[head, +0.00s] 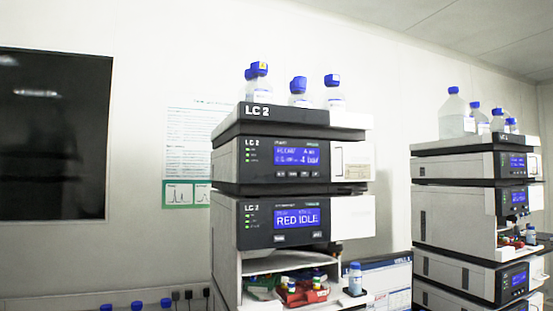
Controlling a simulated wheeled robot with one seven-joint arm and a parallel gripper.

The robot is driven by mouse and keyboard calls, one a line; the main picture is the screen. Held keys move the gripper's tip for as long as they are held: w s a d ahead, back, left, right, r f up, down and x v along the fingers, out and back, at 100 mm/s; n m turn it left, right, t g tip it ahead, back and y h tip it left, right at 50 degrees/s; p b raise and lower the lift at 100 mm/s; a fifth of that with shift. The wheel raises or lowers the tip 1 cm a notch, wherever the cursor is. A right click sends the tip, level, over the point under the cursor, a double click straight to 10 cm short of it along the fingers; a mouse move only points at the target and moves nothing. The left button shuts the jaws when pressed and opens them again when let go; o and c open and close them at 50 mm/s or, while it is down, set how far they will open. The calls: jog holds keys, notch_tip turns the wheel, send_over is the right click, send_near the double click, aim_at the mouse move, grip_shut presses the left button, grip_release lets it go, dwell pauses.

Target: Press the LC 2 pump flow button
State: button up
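The LC 2 stack (225,160) stands in the middle of the head view, with an "LC 2" label on its top tray (285,118). Below the tray is a module that looks like the pump (255,174), with a lit blue display (297,155) that shows "4 bar". A row of small dark buttons (293,174) runs under this display. Their labels are too small to read, so I cannot tell which is flow. The module below (256,238) has a blue display (297,217) reading "RED IDLE" and two small buttons. My gripper is not in view.
Blue-capped bottles (299,93) stand on the top tray. An open bay (290,262) below holds coloured vials, with a small bottle (355,279) at its right. A second stack (455,220) stands at right. A dark screen (53,135) hangs at left.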

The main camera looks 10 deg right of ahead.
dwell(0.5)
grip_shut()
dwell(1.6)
